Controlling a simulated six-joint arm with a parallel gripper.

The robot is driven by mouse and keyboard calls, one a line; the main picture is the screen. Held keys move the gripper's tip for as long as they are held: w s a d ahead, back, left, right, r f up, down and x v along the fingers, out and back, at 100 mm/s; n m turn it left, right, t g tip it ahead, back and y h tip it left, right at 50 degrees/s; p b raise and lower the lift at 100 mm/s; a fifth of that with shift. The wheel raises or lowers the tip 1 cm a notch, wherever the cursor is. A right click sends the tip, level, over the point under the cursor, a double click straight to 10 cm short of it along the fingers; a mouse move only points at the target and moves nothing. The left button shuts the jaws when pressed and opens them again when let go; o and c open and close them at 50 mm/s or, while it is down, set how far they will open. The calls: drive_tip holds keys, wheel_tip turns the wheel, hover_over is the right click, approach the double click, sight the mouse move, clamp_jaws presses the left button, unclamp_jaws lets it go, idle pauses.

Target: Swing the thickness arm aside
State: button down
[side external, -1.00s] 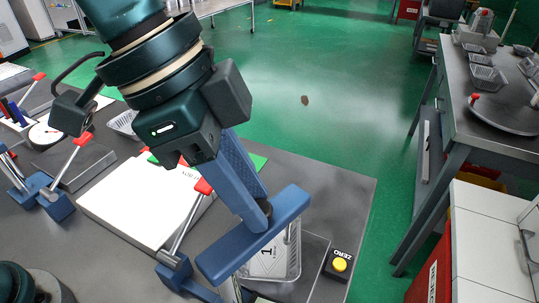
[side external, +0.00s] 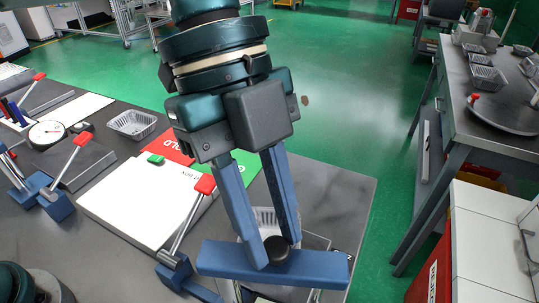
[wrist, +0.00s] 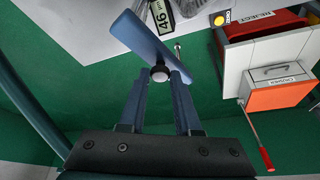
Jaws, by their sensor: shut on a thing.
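The thickness arm is a blue bar (side external: 225,257) lying nearly level across the picture in the side view, with a dark round knob (side external: 275,249) near its middle. It also shows in the wrist view (wrist: 140,35), slanting from upper left to the knob (wrist: 160,74). My gripper (side external: 278,252) reaches down from above with its two blue fingers shut on the knob, one on each side. A foil tray (side external: 264,216) stands behind the bar, mostly hidden by the fingers and the bar.
A white box (side external: 125,205) with a red-tipped lever (side external: 203,186) beside it is left of the bar. An empty tray (side external: 131,124) and a dial gauge (side external: 46,133) lie farther left. The wrist view shows a yellow ZERO button (wrist: 219,20) and a red REJECT bin (wrist: 270,23).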

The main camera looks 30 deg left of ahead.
drive_tip(key=shift+s+d+m+g, duration=0.25)
drive_tip(key=shift+s+m, duration=0.2)
drive_tip(key=shift+m, duration=0.45)
drive_tip(key=shift+y, duration=0.3)
drive_tip(key=c, duration=0.6)
unclamp_jaws()
drive_tip(key=shift+a+r, duration=0.1)
drive_tip(key=shift+r, duration=0.05)
drive_tip(key=shift+v, duration=1.25)
drive_tip(key=w+a, duration=0.7)
drive_tip(key=a, duration=0.2)
drive_tip(key=shift+a, duration=0.4)
drive_tip(key=shift+w+r, duration=0.1)
drive_tip(key=shift+w, duration=0.05)
